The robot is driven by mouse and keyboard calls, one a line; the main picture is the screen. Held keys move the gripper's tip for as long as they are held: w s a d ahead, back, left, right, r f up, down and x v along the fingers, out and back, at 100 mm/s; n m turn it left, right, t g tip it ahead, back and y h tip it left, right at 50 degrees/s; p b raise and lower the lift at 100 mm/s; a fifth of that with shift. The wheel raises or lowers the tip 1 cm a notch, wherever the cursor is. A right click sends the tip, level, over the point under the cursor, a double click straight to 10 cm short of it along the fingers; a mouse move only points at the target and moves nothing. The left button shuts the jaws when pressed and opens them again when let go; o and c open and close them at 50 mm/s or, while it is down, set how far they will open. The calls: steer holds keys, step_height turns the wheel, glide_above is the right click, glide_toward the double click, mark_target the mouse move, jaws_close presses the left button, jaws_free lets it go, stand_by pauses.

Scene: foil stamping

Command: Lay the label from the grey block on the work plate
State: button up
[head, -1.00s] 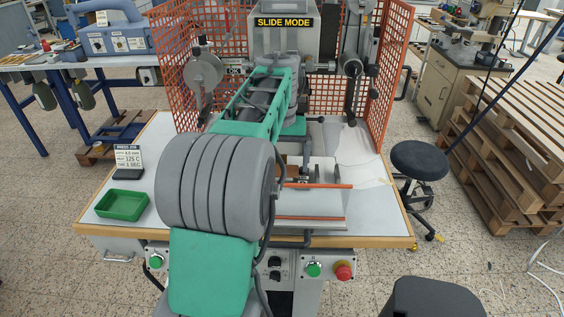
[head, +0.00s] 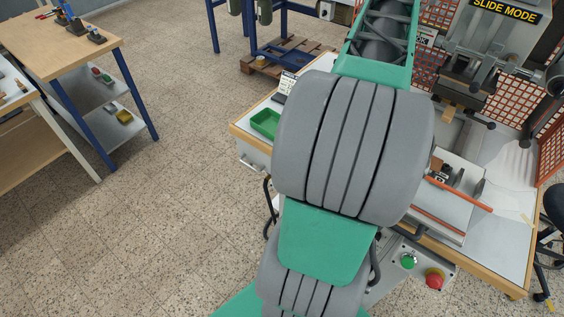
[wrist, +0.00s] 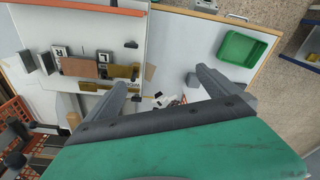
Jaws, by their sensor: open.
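My gripper (wrist: 163,80) is open in the wrist view, with its two grey fingers apart. A small grey block (wrist: 191,79) stands on the white table beside the right fingertip; I cannot make out a label on it. A small white and black item (wrist: 164,100) shows between the fingers, partly cut off by my gripper. The pale work plate (wrist: 85,30) is at the upper left, left of my fingers. It carries a brown strip (wrist: 80,68), a gold strip (wrist: 124,72) and small blocks marked R and L. In the head view my arm hides the gripper.
A green tray (wrist: 242,48) lies near the table edge, also in the head view (head: 265,123). The press (head: 475,75) stands behind the plate, with an orange mesh guard around it. Buttons (head: 409,261) sit below the front edge. White table between tray and plate is mostly clear.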

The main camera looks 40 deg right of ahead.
steer(key=w+a+f+n+t, duration=0.15)
steer(key=w+a+n, duration=0.55)
steer(key=a, duration=1)
steer(key=a+f+n+t, duration=0.1)
steer(key=a+f, duration=0.3)
steer(key=a, duration=0.6)
steer(key=a+f+n+t+y, duration=0.1)
steer(key=a+f+n, duration=0.2)
steer(key=a, duration=0.7)
steer(key=shift+w+f, duration=0.45)
steer(key=shift+f, duration=0.15)
